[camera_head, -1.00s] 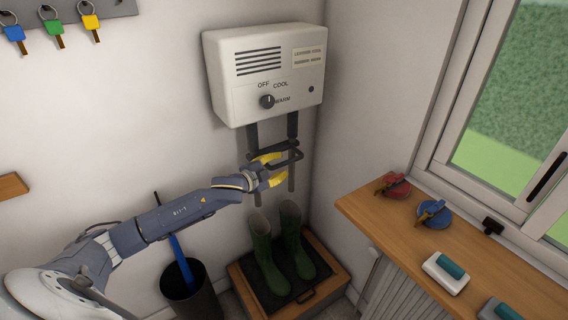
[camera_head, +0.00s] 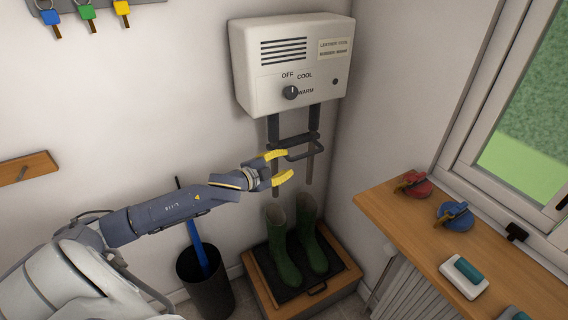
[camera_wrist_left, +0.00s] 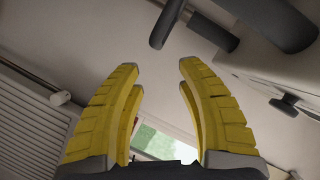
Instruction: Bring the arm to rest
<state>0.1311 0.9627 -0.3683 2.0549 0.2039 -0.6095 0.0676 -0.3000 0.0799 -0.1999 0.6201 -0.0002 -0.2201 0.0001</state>
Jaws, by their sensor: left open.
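My left gripper (camera_head: 280,167) is open and empty, its yellow fingers spread. In the head view it is just left of the dark rack (camera_head: 305,145) that hangs under the white boot dryer box (camera_head: 292,65). In the left wrist view the open fingers (camera_wrist_left: 160,105) have nothing between them, and dark tubes (camera_wrist_left: 195,25) show beyond and above them. The dial (camera_head: 290,92) on the box sits by the OFF, COOL and WARM marks. My right gripper is not in view.
Green boots (camera_head: 287,252) stand on a dark mat in a wooden tray (camera_head: 262,278) below. A black bin (camera_head: 207,290) with a blue-handled item stands left of them. A wooden sill (camera_head: 415,240) at right holds red and blue items and a brush. Keys (camera_head: 87,14) hang at upper left.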

